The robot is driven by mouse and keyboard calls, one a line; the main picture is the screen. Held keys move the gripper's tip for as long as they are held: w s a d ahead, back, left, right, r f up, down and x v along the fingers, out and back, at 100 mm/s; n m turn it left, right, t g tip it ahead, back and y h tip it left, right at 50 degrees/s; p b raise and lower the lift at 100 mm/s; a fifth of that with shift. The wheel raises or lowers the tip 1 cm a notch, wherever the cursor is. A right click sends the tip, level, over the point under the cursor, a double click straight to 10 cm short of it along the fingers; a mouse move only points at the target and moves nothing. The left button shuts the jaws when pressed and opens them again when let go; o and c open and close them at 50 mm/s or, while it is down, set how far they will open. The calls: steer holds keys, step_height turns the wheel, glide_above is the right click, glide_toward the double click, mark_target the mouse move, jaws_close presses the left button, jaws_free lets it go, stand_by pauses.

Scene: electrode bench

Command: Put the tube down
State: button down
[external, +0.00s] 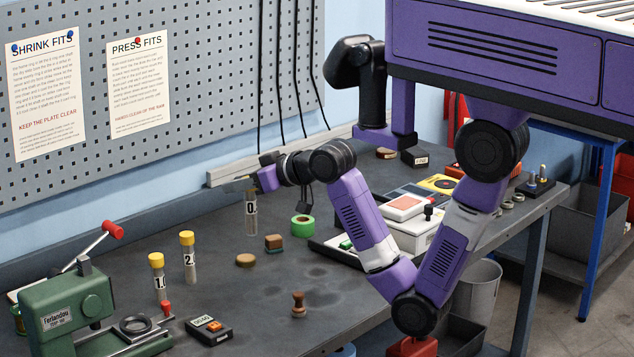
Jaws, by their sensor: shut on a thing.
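A clear tube (251,222) with a white label starting with "0" hangs upright below my gripper (243,184). My gripper reaches in from the right and is shut on the tube's top end, hiding its cap. The tube's lower end is close to the dark bench top (215,228); I cannot tell whether it touches. Two similar tubes with yellow caps stand upright on the bench to the left: one marked "2" (189,262) and one marked "1" (159,284).
A brown disc (246,260), a small brown block (274,242) and a green tape roll (302,226) lie near the held tube. A green press (65,310) stands front left. A brown knobbed piece (298,304) stands nearer the front. Bare bench lies left of the held tube.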

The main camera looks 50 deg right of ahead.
step_height(320, 180, down, 16)
stand_by(0.5)
steer(key=shift+f, duration=0.1)
steer(key=c, duration=1.1)
jaws_free()
steer(key=shift+o, duration=0.2)
